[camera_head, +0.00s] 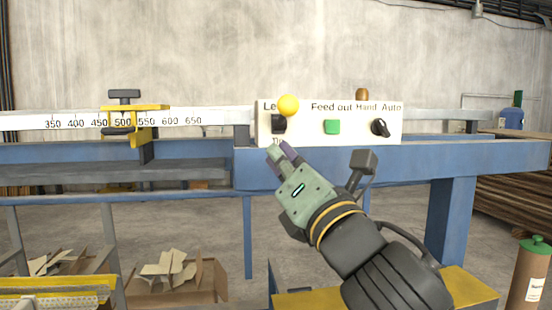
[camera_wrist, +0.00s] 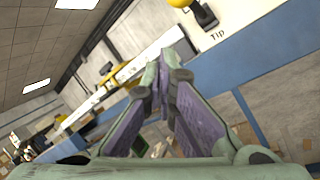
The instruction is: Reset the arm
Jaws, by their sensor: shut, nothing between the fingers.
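My gripper (camera_head: 281,154) is in front of the blue machine frame (camera_head: 400,160), just below the white control panel (camera_head: 350,108). Its fingers are shut with nothing between them; the closed fingertips (camera_wrist: 160,75) also show in the wrist view. The panel carries a yellow ball-topped lever (camera_head: 288,105), a green button (camera_head: 332,127) and a black rotary knob (camera_head: 380,127). The gripper tip appears just under the lever in the head view; whether it touches the panel I cannot tell. The lever's dark base and yellow knob (camera_wrist: 181,3) show at the top of the wrist view.
A white ruler rail (camera_head: 80,121) with a yellow stop clamp (camera_head: 135,107) runs left. Cardboard boxes (camera_head: 205,292) with scraps lie on the floor at lower left. A brown cylinder (camera_head: 528,275) stands at lower right, with stacked boards (camera_head: 510,205) behind it.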

